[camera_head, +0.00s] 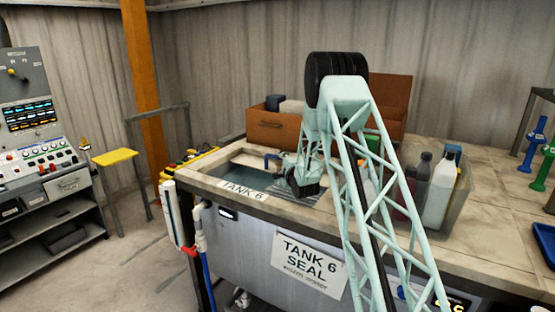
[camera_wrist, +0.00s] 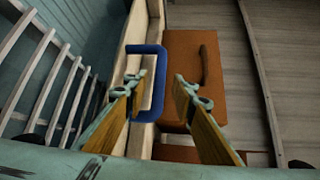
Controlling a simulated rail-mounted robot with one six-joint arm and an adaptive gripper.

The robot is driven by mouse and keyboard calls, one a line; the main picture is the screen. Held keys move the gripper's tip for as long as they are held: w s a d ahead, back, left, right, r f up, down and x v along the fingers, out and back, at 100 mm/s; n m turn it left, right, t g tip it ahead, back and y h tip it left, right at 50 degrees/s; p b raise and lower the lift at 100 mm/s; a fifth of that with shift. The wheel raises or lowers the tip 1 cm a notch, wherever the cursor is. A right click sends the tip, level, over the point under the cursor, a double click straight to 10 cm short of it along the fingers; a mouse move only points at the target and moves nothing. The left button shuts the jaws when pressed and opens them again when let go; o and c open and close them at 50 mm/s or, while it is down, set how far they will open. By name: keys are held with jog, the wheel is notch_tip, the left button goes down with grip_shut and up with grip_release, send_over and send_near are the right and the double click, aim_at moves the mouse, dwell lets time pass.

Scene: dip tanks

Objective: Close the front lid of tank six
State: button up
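Tank six (camera_head: 262,262) is a grey-fronted tank in the counter, with a "TANK 6 SEAL" sign. Its top opening (camera_head: 222,170) shows bluish liquid at the left part. The lid panel itself is not clearly distinguishable. In the wrist view my gripper (camera_wrist: 158,84) is open, with its two fingers apart. The blue handle (camera_wrist: 160,82) shows there as a U-shaped bar, its right side between the fingertips. Contact cannot be told.
A brown box (camera_head: 272,128) stands behind the tank; it shows in the wrist view (camera_wrist: 183,62) right of the handle. A clear bin (camera_head: 462,190) with bottles stands right of my arm. White pipes (camera_head: 180,220) run at the counter's left corner. Floor at left is partly clear.

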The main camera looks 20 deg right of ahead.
aim_at(278, 158)
jog(key=shift+x, duration=2.7)
jog(key=shift+d, duration=0.1)
jog(key=shift+c, duration=0.7)
grip_shut()
